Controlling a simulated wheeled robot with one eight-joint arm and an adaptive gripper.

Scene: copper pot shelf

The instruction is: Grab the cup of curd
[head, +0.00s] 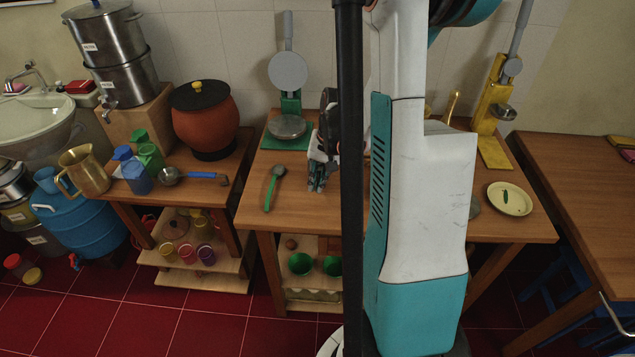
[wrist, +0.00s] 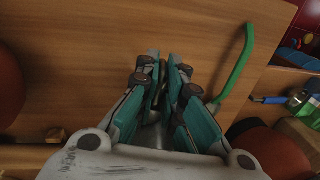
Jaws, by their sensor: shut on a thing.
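My gripper (head: 318,172) is low over the middle table, between the green ladle (head: 273,188) and my arm column. In the wrist view my gripper (wrist: 165,75) has its teal-padded fingers close together. They are shut on a small grey thing that shows only as a sliver between them. The fingers hide most of it, so I cannot tell whether it is the cup of curd. No cup of curd can be made out elsewhere in either view.
The green ladle's handle (wrist: 235,65) lies close beside the fingers. A green press (head: 287,127) stands behind, and a yellow press (head: 493,150) and a plate (head: 510,199) are at right. The clay pot (head: 206,125) is on the left table. My arm hides the middle table's centre.

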